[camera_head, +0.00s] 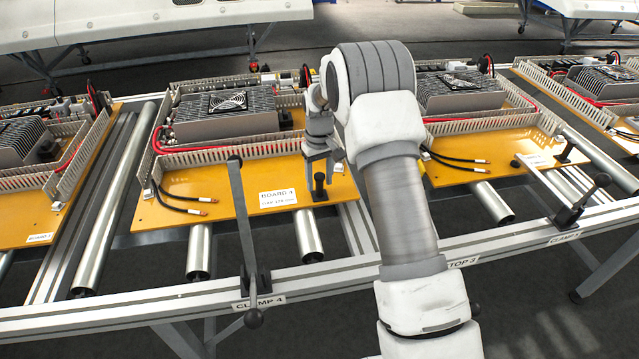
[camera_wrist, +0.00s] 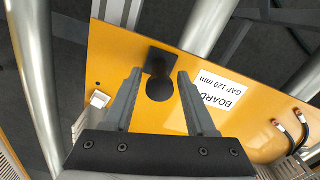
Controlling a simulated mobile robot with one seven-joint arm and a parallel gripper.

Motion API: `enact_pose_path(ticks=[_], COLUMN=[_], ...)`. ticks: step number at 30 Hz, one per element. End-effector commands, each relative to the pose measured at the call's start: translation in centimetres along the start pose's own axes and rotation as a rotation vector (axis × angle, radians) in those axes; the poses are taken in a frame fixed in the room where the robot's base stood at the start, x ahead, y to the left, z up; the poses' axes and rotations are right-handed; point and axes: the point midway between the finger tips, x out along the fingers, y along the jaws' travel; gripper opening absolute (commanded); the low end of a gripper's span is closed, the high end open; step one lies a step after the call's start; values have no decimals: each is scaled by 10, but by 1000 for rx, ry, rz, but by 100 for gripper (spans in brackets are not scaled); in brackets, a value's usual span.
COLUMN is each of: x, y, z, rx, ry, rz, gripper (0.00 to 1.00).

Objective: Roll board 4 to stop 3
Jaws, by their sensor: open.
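Board 4 (camera_head: 200,224) is a yellow-orange plate on the rollers, left of my arm, with a white label reading BOARD 4 (camera_head: 278,198). A black upright knob (camera_head: 319,187) stands near its front right corner. My gripper (camera_head: 322,168) is open just above the knob. In the wrist view the knob's dark round top (camera_wrist: 160,90) shows between the two fingertips (camera_wrist: 159,74), with a visible gap to each. The label reading TOP 3 (camera_head: 463,262) is on the front rail, right of my forearm, partly covered by it. The stop itself is not clearly visible.
The CLAMP 4 lever (camera_head: 243,222) stands at the front rail, its long bar rising in front of board 4. Another board (camera_head: 490,150) lies to the right with a second clamp lever (camera_head: 585,203). A board (camera_head: 30,205) lies to the left. Bare rollers (camera_head: 118,195) show between them.

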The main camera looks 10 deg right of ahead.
Motion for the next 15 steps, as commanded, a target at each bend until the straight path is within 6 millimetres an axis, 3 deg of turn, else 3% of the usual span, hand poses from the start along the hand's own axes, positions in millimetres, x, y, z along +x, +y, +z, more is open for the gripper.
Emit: enact_pose_path(ticks=[12, 13, 15], x=[11, 11, 10], y=[0, 0, 0], z=[0, 0, 0], rx=[0, 0, 0], ry=[1, 1, 1], rz=[0, 0, 0], gripper=[57, 55, 42])
